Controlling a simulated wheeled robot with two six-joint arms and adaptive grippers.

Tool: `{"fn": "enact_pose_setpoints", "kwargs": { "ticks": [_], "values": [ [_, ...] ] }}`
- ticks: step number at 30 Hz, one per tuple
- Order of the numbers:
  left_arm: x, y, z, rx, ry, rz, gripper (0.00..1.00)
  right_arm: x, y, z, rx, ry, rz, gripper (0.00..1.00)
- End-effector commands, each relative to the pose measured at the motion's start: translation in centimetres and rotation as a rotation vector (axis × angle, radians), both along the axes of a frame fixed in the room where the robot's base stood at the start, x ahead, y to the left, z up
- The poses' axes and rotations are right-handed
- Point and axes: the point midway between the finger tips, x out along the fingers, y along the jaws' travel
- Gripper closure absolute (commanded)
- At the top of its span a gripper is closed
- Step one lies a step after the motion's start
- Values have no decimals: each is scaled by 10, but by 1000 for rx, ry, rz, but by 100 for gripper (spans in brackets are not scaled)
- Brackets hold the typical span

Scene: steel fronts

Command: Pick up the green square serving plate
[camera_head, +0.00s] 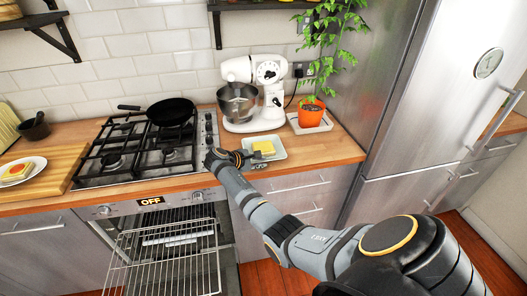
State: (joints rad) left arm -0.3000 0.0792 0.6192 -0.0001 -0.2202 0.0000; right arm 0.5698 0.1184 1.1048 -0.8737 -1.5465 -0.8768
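A pale, slightly greenish square plate (278,154) lies on the wooden counter, in front of the white stand mixer. A yellow block (264,147), perhaps butter or cheese, sits on it. My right gripper (257,160) is at the plate's near left edge, with its dark fingers close to or overlapping the rim. I cannot tell whether the fingers touch or hold the plate; the gap between them is too small to make out. My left gripper is not in view.
The white mixer (266,72) and a potted plant (311,112) on a white tray stand behind the plate. Left is a gas hob (114,160) with a black pan (171,112). Below it the oven is open, its rack (168,262) pulled out. Counter right of the plate is clear.

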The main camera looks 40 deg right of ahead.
Motion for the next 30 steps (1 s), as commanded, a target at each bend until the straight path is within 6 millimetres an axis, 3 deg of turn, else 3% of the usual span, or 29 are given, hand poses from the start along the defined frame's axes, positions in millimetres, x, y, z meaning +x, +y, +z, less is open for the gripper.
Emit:
{"fn": "enact_pose_setpoints", "kwargs": {
  "ticks": [2, 6, 24, 30],
  "values": [
    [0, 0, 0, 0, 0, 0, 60, 0, 0, 0, 0, 0, 0, 85],
    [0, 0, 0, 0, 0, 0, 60, 0, 1, 0, 0, 1, 1, 100],
    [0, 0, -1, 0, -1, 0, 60, 0, 0, 2, -1, -2, 1, 100],
    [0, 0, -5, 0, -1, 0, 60, 1, 0, 16, -2, -5, -1, 100]
  ]
}}
